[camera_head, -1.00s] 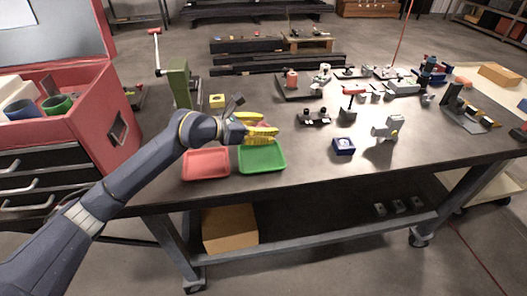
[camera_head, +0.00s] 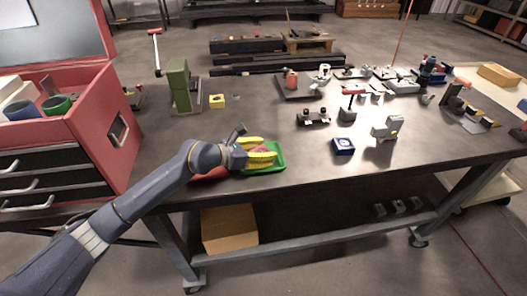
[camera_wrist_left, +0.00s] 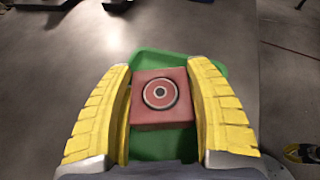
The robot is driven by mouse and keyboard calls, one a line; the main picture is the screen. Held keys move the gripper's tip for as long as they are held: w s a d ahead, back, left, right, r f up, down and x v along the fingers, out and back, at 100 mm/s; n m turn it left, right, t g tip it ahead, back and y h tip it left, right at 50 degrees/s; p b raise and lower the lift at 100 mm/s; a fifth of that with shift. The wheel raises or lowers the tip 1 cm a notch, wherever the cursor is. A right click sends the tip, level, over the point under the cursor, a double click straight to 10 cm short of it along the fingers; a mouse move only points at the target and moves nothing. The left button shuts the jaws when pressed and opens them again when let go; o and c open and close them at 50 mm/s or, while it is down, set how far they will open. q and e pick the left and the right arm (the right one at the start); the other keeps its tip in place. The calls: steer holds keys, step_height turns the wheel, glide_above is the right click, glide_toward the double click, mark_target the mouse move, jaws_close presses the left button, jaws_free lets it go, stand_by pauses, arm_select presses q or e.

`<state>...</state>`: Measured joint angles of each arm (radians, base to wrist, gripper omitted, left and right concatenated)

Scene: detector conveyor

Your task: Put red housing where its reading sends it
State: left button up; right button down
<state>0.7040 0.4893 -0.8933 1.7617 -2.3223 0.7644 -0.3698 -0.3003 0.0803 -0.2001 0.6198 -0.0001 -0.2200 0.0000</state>
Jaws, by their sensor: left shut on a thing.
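The red housing (camera_wrist_left: 162,112) is a small red block with a dark ringed disc on its top. In the left wrist view it sits between the two yellow fingers of my left gripper (camera_wrist_left: 162,100), which is shut on it. The green tray (camera_head: 278,165) lies under the gripper and the housing. Whether the housing touches the tray floor, I cannot tell. The red tray (camera_head: 209,175) is beside the green one on the left, mostly hidden by my left arm. My right gripper is not in view.
A blue block (camera_head: 343,146) with a pale mark stands right of the trays. A yellow block (camera_head: 217,101) sits near a green upright press (camera_head: 180,88) at the back left. A red tool chest (camera_head: 95,130) borders the left. The table's front edge is close.

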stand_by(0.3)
arm_select(q)
steer(key=o, duration=1.2)
steer(key=shift+f, duration=0.1)
steer(key=v, duration=1.2)
